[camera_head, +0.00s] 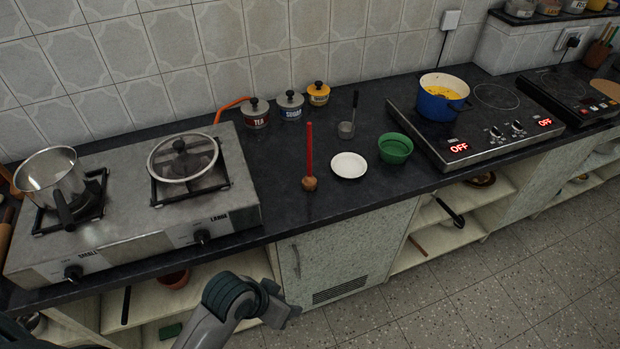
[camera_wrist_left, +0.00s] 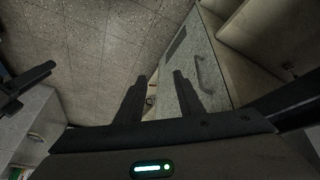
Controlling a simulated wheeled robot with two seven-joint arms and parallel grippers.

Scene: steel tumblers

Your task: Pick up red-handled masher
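The red-handled masher (camera_head: 309,150) stands upright on the dark counter, its red handle up and its brown head (camera_head: 309,184) on the counter near the front edge. My left gripper (camera_head: 288,308) is below the counter's front edge, in front of the pale cabinet door. It is well below the masher and apart from it. In the left wrist view its two fingers (camera_wrist_left: 160,95) are apart with nothing held between them; the masher is not in that view. A dark pronged shape (camera_wrist_left: 28,85) at that view's left edge looks like my right gripper; its opening is unclear.
A white saucer (camera_head: 348,165), a green bowl (camera_head: 395,149) and a steel ladle-like tool (camera_head: 347,127) stand right of the masher. A gas stove (camera_head: 130,228) is to its left, an electric hob (camera_head: 490,147) with a blue pot (camera_head: 442,106) far right. Canisters (camera_head: 290,105) stand behind.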

